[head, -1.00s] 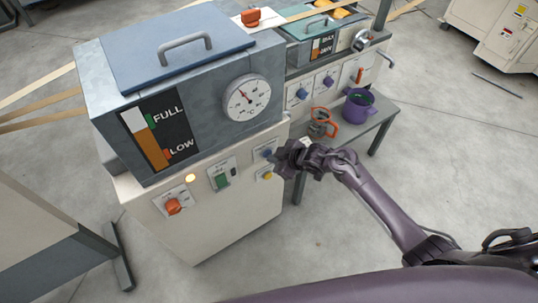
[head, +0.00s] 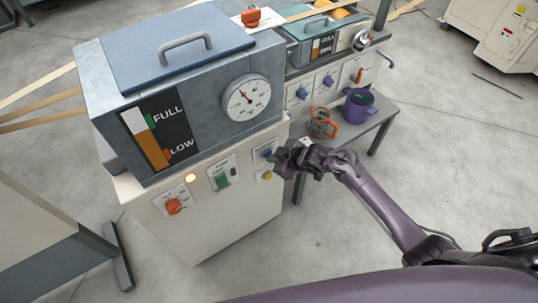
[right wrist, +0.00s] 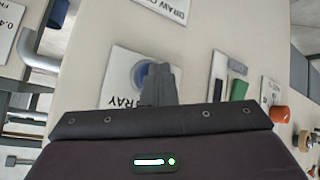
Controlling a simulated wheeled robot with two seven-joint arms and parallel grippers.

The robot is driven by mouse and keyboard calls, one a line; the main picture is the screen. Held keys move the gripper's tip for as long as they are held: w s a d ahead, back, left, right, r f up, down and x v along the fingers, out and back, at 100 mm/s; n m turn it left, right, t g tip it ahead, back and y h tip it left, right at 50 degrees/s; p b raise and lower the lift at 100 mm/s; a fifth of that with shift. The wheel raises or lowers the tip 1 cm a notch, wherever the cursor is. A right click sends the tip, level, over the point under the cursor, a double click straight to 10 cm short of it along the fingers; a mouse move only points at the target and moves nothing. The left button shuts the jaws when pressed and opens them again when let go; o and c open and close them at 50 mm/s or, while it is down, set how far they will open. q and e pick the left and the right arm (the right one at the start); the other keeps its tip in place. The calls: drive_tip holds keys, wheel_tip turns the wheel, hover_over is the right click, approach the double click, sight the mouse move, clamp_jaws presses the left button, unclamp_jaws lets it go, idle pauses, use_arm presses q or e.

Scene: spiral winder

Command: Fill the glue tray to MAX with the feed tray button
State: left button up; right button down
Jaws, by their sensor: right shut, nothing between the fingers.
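The glue tray (head: 300,50) is the small teal tank at the back right of the machine, with a MAX and MIN gauge (head: 316,47) on its front. The orange in that gauge is too small to read exactly. The feed tray button plate (head: 258,157) is on the cream front panel, right of the green switch; it also shows in the right wrist view (right wrist: 116,82), lettered "TRAY". My left gripper is out of view.
A large grey tank with a FULL and LOW gauge (head: 150,139) and a dial (head: 246,98) stands above the panel. A yellow button (head: 265,175), a green switch (head: 222,181) and an orange knob (head: 173,206) are close by. A purple pot (head: 358,107) stands on a side bench.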

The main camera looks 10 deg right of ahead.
drive_tip(key=shift+r, duration=0.1)
idle(0.5)
drive_tip(key=shift+s+d+p, duration=0.3)
drive_tip(key=shift+s+p, duration=0.35)
drive_tip(key=shift+s, duration=0.1)
drive_tip(key=s+p, duration=0.1)
drive_tip(key=s+d+p, duration=0.1)
drive_tip(key=s, duration=0.1)
drive_tip(key=s+p, duration=0.1)
drive_tip(key=shift+s+d, duration=0.35)
drive_tip(key=shift+s, duration=0.05)
idle(2.7)
